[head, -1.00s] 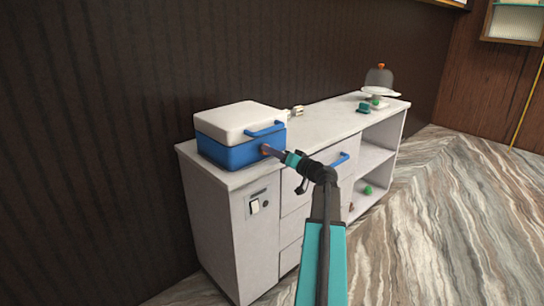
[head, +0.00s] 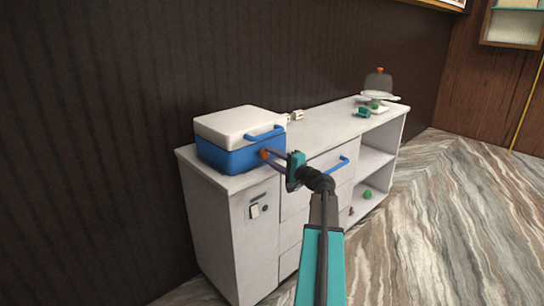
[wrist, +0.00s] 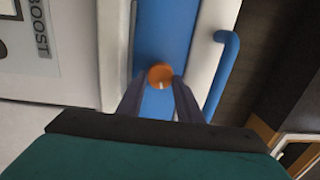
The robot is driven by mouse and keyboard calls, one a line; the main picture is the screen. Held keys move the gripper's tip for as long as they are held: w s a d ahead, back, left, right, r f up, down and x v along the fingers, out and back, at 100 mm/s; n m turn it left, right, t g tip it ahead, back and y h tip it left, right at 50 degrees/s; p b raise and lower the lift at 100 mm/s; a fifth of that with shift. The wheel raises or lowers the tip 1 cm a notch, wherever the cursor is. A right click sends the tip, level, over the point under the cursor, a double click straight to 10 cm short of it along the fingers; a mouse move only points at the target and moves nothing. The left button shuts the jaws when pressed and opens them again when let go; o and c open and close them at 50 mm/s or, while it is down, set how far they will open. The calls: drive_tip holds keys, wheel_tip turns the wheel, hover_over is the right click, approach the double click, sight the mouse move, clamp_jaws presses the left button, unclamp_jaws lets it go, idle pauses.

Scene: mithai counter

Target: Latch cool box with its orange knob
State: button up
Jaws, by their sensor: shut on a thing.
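The cool box (head: 228,160) has a blue body and a white lid (head: 240,124), which lies closed on top. It stands on the left end of the white counter. Its orange knob (head: 264,154) is on the blue front face, and it also shows in the wrist view (wrist: 160,76) with a pale mark on its face. My gripper (wrist: 161,88) is at the knob, with its two dark fingers shut on the knob's sides. The blue lid handle (wrist: 223,75) is to the right of the fingers in the wrist view. The fingertips partly hide the knob's edges.
The counter (head: 325,130) has drawers with a blue handle (head: 330,167) and open shelves at its right. A grey dome (head: 378,82) on a stand and small green items are at the far end. A switch panel (head: 258,207) is on the near end.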

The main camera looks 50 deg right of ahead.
drive_tip(key=shift+m+p, duration=0.35)
drive_tip(key=shift+m, duration=0.95)
drive_tip(key=shift+f, duration=0.1)
drive_tip(key=o, duration=1.1)
drive_tip(key=s, duration=1.4)
drive_tip(key=shift+a+f, duration=0.35)
drive_tip(key=shift+a, duration=0.05)
drive_tip(key=shift+w, duration=0.1)
